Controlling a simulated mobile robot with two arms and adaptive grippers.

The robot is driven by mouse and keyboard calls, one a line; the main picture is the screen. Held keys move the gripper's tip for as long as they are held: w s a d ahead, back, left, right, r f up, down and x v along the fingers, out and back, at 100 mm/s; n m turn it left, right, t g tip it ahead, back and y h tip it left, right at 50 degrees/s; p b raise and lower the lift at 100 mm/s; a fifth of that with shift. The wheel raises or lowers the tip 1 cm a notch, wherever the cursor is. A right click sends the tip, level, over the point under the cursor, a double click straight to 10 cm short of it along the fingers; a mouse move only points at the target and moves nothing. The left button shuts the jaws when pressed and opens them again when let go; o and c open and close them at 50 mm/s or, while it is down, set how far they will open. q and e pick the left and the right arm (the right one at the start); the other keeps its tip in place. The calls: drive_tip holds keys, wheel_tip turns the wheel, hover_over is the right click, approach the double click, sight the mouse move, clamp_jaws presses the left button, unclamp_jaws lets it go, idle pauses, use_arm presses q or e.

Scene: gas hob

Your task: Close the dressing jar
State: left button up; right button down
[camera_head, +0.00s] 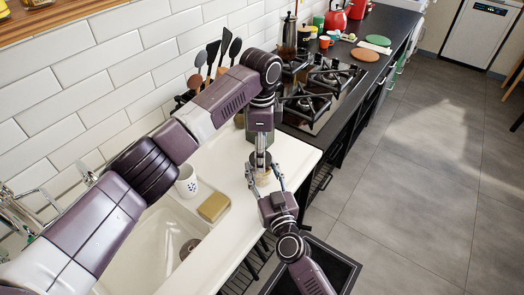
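The dressing jar (262,178) is a small, pale brownish jar standing upright near the right edge of the white sink counter, partly hidden by my grippers. My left gripper (262,156) points straight down over the jar's top. Its fingers look close together, and whether they hold a lid is too small to tell. My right gripper (264,172) reaches in from the lower right with one finger on each side of the jar. Whether those fingers touch the jar is unclear. No separate lid shows.
A white cup (187,181) and a yellow sponge (214,207) are left of the jar, by the sink basin (165,240). Dark utensils (213,55) stand at the wall. The gas hob (318,88) lies behind. The counter's right edge is close to the jar.

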use_arm(q)
wheel_tip(320, 180, up, 4)
drive_tip(key=shift+r, duration=0.2)
use_arm(e)
drive_tip(key=shift+f, duration=0.2)
use_arm(q)
drive_tip(key=shift+c, duration=0.4)
drive_tip(key=n, duration=0.1)
drive_tip(key=r+n, duration=0.1)
drive_tip(key=n, duration=0.3)
drive_tip(key=shift+r, duration=0.4)
drive_tip(key=n, duration=0.2)
drive_tip(key=r+n, duration=0.1)
drive_tip(key=n, duration=0.3)
drive_tip(key=shift+r, duration=0.35)
drive_tip(key=shift+f, duration=4.05)
